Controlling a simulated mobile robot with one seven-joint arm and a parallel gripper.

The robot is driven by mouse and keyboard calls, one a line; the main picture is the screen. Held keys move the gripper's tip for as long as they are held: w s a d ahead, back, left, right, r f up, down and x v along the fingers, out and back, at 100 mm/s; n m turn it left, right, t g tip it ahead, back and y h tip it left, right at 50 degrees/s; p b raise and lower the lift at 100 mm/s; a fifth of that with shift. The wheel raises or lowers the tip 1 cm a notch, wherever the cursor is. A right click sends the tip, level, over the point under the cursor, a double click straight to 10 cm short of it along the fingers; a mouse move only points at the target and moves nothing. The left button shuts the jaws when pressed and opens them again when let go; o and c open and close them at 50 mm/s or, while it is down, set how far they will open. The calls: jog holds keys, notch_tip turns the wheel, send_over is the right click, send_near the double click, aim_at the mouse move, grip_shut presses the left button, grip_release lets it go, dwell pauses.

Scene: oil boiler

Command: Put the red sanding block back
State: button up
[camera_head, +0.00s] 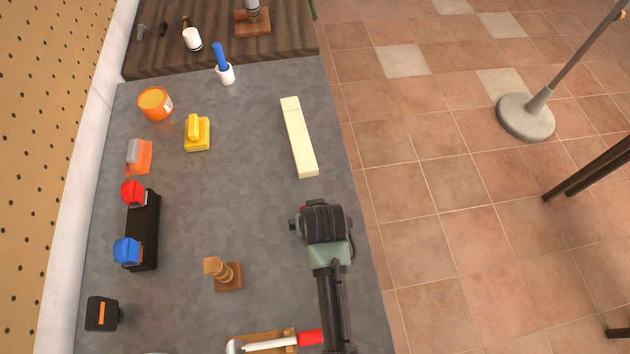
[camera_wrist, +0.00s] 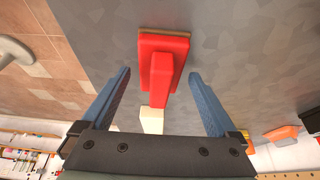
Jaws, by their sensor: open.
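The red sanding block (camera_wrist: 158,62) has a raised grip and a thin brown underside edge. In the wrist view it lies between the two blue fingers of my gripper (camera_wrist: 160,75), with a gap on each side. The gripper is open and holds nothing. In the head view my wrist covers nearly all of the block; only a sliver of red (camera_head: 303,208) shows at its left edge. A long black rack (camera_head: 151,232) stands at the left of the grey bench, with a red piece (camera_head: 132,193) and a blue piece (camera_head: 126,250) on its left side.
A cream bar (camera_head: 298,135) lies beyond my gripper. A red-handled tool (camera_head: 275,343) lies at the front. The bench middle is clear.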

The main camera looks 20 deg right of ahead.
jog(key=v, duration=1.2)
jog(key=shift+r, duration=0.15)
jog(key=w+a+r+n+t, duration=0.1)
jog(key=w+r+t, duration=0.35)
jog(key=r, duration=0.65)
jog(key=w+a+r+t+h, duration=0.15)
jog(key=w+r+t, duration=0.35)
jog(key=r, duration=0.6)
jog(key=w+a+r+n+t, duration=0.1)
jog(key=w+a+r+t, duration=0.15)
jog(key=w+r, duration=0.6)
jog(key=s+a+r+t+y, duration=0.1)
jog(key=s+a+r+t, duration=0.1)
jog(key=r, duration=0.8)
jog(key=s+a+r+t, duration=0.2)
jog(key=s+r+t, duration=0.3)
jog(key=r, duration=0.5)
jog(key=s+a+r+n+t+y, duration=0.1)
jog(key=s+r+t, duration=0.3)
jog(key=r, duration=0.6)
jog(key=shift+s+a+y, duration=0.35)
jog(key=shift+s+a, duration=0.35)
jog(key=shift+s, duration=0.5)
